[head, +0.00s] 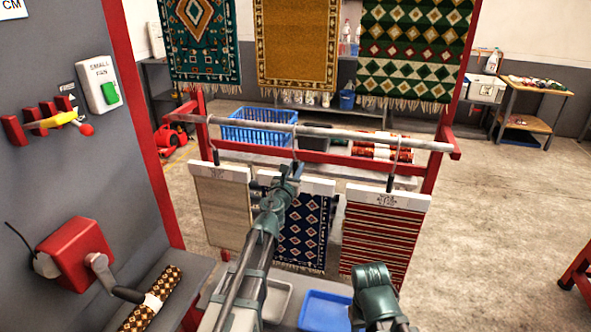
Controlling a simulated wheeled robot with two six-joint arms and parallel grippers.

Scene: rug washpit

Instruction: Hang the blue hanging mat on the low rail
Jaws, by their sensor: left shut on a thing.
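The blue hanging mat (304,232) is dark blue with cream and brown diamonds and a white header strip. It hangs upright below the low rail (330,132), a grey bar across red posts. My left gripper (289,172) is shut at the top of this mat, by its dark hook. The hook reaches up to the rail, but I cannot tell whether it is seated over it. My left arm covers the mat's left part. My right arm shows at the bottom, right of centre; its fingers are out of view.
A beige mat (222,205) hangs left of the blue one and a red striped mat (384,240) right of it, both by hooks. Three rugs hang higher behind. A blue tray (325,311) lies below. A red-framed wall panel stands left; open floor lies right.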

